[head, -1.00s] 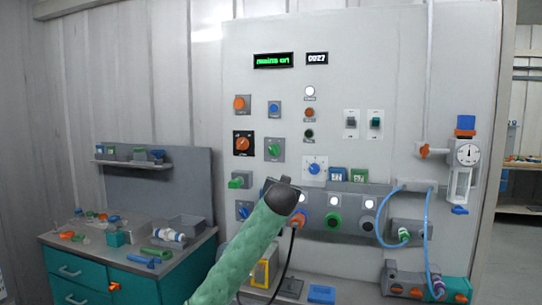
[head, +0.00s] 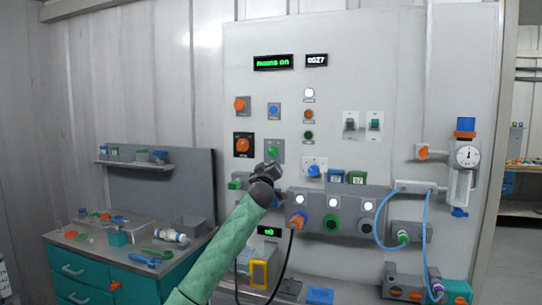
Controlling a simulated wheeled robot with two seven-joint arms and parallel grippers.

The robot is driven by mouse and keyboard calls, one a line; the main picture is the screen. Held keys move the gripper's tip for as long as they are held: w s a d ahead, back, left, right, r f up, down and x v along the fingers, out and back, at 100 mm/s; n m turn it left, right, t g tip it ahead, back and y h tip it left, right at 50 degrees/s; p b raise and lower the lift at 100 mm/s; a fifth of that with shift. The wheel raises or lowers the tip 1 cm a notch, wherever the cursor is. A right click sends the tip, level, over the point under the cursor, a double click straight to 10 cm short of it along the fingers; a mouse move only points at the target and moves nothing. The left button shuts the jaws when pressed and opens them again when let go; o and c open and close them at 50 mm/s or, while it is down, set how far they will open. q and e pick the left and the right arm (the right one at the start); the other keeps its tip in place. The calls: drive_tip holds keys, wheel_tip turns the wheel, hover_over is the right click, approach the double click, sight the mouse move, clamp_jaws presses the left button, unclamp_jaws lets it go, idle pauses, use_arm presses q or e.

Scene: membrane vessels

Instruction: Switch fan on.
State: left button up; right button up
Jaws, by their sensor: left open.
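A pale wall panel (head: 400,75) carries several knobs, buttons and switches. Their labels are too small to read, so I cannot tell which one is for the fan. Two toggle switches, one dark (head: 351,122) and one green (head: 375,122), sit side by side at the right. A green knob (head: 273,150) on a grey plate is just above my left gripper (head: 268,170). This gripper is dark, open and appears empty. It is in front of the panel's lower left and partly hides the controls there; contact cannot be told. My right gripper is not in view.
A grey box with lit round sockets (head: 345,207) juts from the panel, with a black cable and blue tubes (head: 378,230). A gauge unit (head: 466,155) is at the right. A workbench (head: 75,240) with loose parts stands at the left.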

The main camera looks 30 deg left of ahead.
sight(272, 153)
use_arm(q)
drive_tip(key=p+x, duration=0.2)
drive_tip(key=x, duration=0.4)
drive_tip(key=shift+w+r, duration=0.1)
drive_tip(key=shift+r, duration=0.05)
drive_tip(key=shift+w+a+r, duration=0.1)
drive_tip(key=shift+w+a, duration=0.05)
drive_tip(key=shift+w, duration=0.15)
drive_tip(key=shift+w+a, duration=0.2)
drive_tip(key=shift+w, duration=0.2)
drive_tip(key=c, duration=1)
drive_tip(key=shift+o, duration=0.2)
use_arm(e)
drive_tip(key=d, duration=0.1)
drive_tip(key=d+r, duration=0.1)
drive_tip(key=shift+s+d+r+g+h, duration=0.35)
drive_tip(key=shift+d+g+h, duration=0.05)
